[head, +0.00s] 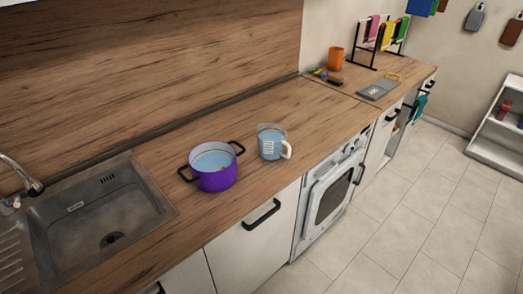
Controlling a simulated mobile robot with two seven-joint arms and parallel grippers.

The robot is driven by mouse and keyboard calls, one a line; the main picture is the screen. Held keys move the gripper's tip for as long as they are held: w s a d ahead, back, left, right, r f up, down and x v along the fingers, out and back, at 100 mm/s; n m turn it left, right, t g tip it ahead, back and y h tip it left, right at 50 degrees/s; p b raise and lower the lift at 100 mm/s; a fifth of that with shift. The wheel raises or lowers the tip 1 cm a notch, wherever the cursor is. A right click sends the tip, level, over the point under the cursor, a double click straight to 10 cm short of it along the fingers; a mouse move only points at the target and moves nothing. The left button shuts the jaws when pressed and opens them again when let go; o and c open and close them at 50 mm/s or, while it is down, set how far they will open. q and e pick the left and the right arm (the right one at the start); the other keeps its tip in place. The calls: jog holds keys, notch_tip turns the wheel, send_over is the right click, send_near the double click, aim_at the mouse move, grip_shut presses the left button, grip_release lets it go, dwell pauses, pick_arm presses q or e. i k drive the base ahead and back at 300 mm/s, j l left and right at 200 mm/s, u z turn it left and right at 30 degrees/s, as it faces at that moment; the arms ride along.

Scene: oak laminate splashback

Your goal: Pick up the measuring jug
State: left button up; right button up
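The measuring jug (270,143) stands upright on the wooden worktop, just right of a purple pot. It looks clear to light blue, with pale markings on its side and a white handle (286,149) on its right, toward the worktop's front edge. Nothing hides it. Neither of my grippers shows in the head view.
The purple pot (217,178) has two black handles and stands close to the jug's left. A sink (100,215) with a tap (20,178) is at the left. An orange cup (335,59), a grey board (379,88) and a rack of cloths stand far right. Worktop right of the jug is clear.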

aim_at(271, 137)
jog(key=l+u, duration=0.15)
jog(key=u, duration=0.25)
jog(key=i+l+u, duration=0.1)
jog(key=u, duration=0.35)
jog(key=l+u, duration=0.25)
jog(key=u, duration=0.15)
jog(key=l+u, duration=0.25)
jog(key=l, duration=0.25)
jog(key=k+l+u, duration=0.15)
jog(key=l+u, duration=0.15)
jog(key=l, duration=0.15)
